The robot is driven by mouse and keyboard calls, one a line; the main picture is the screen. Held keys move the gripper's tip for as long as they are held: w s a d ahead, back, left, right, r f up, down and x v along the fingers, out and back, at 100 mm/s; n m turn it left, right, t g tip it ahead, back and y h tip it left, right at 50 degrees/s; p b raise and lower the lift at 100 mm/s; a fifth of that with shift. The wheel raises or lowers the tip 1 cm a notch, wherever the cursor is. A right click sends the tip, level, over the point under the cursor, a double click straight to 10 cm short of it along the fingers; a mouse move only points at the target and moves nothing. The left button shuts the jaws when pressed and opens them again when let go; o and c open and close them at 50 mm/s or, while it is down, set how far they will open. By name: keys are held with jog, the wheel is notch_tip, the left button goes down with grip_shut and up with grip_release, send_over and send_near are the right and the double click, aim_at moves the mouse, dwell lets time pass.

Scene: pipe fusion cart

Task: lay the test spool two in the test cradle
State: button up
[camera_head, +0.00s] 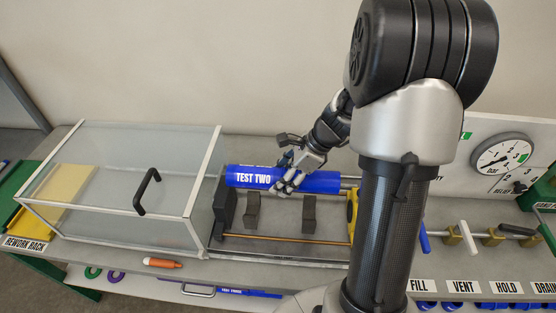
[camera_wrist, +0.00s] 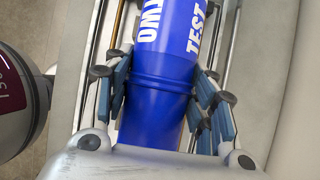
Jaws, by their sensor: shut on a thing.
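The test spool two is a blue pipe (camera_head: 252,177) with a white "TEST TWO" label. It lies roughly level in the head view, over the back part of the test cradle. My gripper (camera_head: 287,178) is shut on the spool to the right of its label. In the wrist view the spool (camera_wrist: 165,75) runs between the finger pads of my gripper (camera_wrist: 162,110). The test cradle (camera_head: 283,248) is a grey frame with two dark rests (camera_head: 309,214) and a dark end block (camera_head: 226,207) at left. The spool appears behind the rests; its height above them is unclear.
A clear box with a black handle (camera_head: 147,190) stands left of the cradle. A pressure gauge (camera_head: 503,158) and several valves (camera_head: 453,235) are at right. An orange marker (camera_head: 162,263) lies at the front. My arm hides the cradle's right end.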

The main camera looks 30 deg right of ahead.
jog(key=shift+s+a+r, duration=0.1)
jog(key=shift+s, duration=0.15)
jog(key=shift+w, duration=0.1)
notch_tip(320, 180, down, 9)
jog(key=b, duration=0.6)
jog(key=shift+r, duration=0.2)
jog(key=shift+f+b, duration=1.4)
jog(key=shift+f, duration=0.9)
dwell(1.1)
jog(key=o, duration=1.4)
jog(key=shift+r, duration=0.1)
